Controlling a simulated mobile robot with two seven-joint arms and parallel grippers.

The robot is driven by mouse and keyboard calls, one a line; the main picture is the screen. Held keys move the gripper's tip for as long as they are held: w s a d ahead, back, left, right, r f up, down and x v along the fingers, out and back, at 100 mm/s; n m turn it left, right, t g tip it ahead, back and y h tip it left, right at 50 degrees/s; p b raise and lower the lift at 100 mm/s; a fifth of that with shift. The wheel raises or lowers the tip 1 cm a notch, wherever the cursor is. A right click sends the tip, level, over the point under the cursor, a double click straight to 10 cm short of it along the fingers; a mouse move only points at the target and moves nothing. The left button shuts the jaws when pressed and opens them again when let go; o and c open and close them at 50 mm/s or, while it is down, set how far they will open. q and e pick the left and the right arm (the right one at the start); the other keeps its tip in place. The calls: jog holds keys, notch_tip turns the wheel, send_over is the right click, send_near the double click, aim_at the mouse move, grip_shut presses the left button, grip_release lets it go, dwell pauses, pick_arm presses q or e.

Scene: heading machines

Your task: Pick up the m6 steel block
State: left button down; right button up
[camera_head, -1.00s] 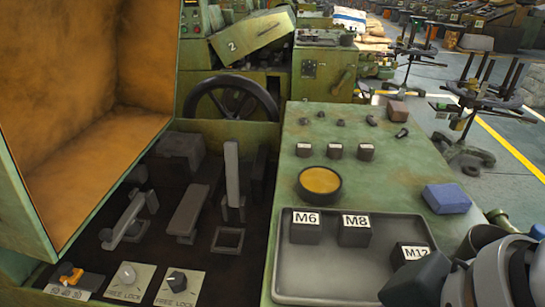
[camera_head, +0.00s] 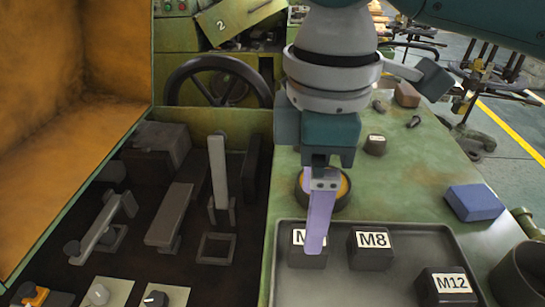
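The M6 steel block (camera_head: 295,259) is a dark cube with a white label. It sits at the back left of the grey tray (camera_head: 345,290). My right gripper (camera_head: 314,248) comes down from above, with its lilac finger pointing down in front of the block and hiding most of the label. I see the fingers edge-on, so their gap is hidden, and I cannot tell whether they touch the block. The M8 block (camera_head: 372,258) stands just to the right, and the M12 block (camera_head: 446,290) is at the front right. My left gripper is out of view.
A round yellow-topped dish (camera_head: 341,190) is partly hidden behind my gripper. A blue block (camera_head: 473,203) lies right of the tray on the green tabletop. To the left are a dark recess with levers (camera_head: 218,170) and a handwheel (camera_head: 190,92). A dark cup (camera_head: 520,275) stands at right.

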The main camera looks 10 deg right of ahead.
aim_at(297, 257)
jog(key=f, duration=0.6)
jog(key=shift+d+f, duration=0.2)
grip_shut()
dwell(0.5)
jog(key=shift+r, duration=0.1)
